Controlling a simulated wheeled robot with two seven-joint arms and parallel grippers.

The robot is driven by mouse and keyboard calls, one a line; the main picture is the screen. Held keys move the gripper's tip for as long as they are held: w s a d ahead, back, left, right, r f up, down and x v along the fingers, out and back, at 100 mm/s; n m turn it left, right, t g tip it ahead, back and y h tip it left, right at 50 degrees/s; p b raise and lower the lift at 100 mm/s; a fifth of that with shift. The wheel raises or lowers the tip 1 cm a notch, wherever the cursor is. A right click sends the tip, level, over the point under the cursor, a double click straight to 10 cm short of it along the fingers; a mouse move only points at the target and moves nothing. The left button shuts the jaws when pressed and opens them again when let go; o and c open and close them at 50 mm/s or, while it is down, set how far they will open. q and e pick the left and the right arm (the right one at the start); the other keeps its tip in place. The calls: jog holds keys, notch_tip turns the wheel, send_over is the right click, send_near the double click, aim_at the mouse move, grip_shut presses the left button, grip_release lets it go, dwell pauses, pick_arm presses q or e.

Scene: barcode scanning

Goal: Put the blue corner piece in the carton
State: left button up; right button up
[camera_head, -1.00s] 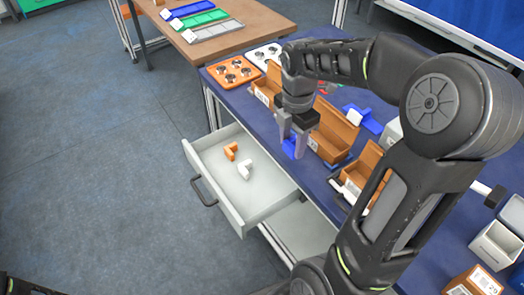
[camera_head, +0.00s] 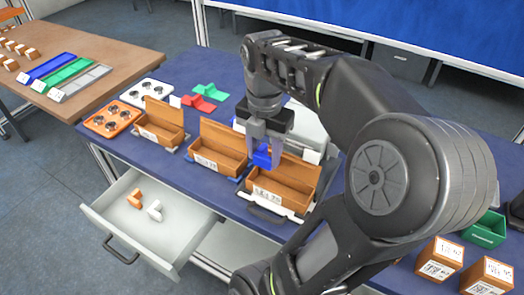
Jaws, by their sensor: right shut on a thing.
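The blue corner piece (camera_head: 261,158) is held between the fingers of my right gripper (camera_head: 264,151), which is shut on it and points down. The gripper is over the upper left part of the right-hand open brown carton (camera_head: 285,190), in front of its raised lid. Two more open brown cartons, a middle one (camera_head: 219,150) and a left one (camera_head: 161,124), stand in a row to its left. I cannot tell the exact height of the piece above the carton. My left gripper is not in view.
An open white drawer (camera_head: 178,238) below the blue table (camera_head: 185,182) holds an orange corner piece (camera_head: 135,198) and a white one (camera_head: 154,210). Orange (camera_head: 111,119) and white (camera_head: 146,93) trays stand at the table's left end. Small brown boxes (camera_head: 440,259) stand at right.

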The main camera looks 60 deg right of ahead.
jog(key=shift+f, duration=0.1)
jog(key=shift+f, duration=4.4)
jog(key=o, duration=1)
jog(key=shift+r+p, duration=2.6)
jog(key=shift+r, duration=0.45)
